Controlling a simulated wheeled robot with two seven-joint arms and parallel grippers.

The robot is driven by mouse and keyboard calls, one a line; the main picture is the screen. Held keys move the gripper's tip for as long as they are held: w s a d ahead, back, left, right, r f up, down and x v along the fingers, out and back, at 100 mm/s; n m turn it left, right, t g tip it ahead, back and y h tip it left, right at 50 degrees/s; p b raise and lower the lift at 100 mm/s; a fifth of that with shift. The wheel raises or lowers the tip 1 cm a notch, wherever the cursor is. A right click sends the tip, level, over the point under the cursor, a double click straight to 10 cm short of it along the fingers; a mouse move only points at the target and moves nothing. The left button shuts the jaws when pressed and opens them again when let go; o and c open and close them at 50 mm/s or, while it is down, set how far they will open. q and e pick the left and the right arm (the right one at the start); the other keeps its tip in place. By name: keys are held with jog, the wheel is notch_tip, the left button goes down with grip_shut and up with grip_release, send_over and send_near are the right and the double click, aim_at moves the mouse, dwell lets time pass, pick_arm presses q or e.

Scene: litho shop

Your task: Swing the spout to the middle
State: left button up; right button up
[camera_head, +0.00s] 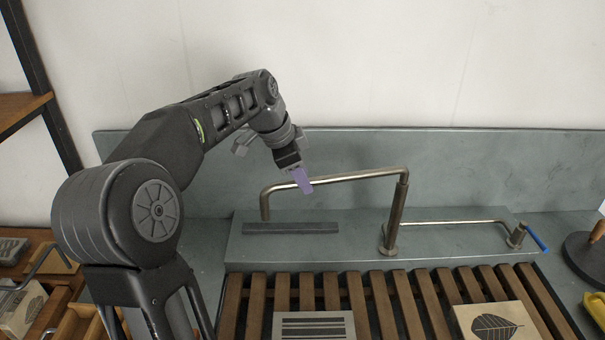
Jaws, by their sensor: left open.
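The spout (355,177) is a bent metal tube on an upright post (395,220) on the grey ledge behind the slatted rack. Its long level arm reaches to the left, and its end bends down above the ledge's left part, near a dark slotted strip (290,228). My left gripper (304,186) is at the spout's level arm, near its left bend. Its purple fingertip overlaps the tube in the picture. The jaws are open; I cannot tell whether they touch the tube. My right gripper is not in view.
A thin rod (450,222) runs right from the post to a short stub with a blue lever (537,239). A striped block (313,326) and a leaf-print block (488,323) lie on the wooden slats (413,305). A grey backsplash (480,165) stands behind.

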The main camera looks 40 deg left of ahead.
pick_arm(q)
jog(key=shift+w+f, duration=0.15)
jog(key=shift+f, duration=0.15)
grip_shut()
dwell(0.3)
dwell(1.0)
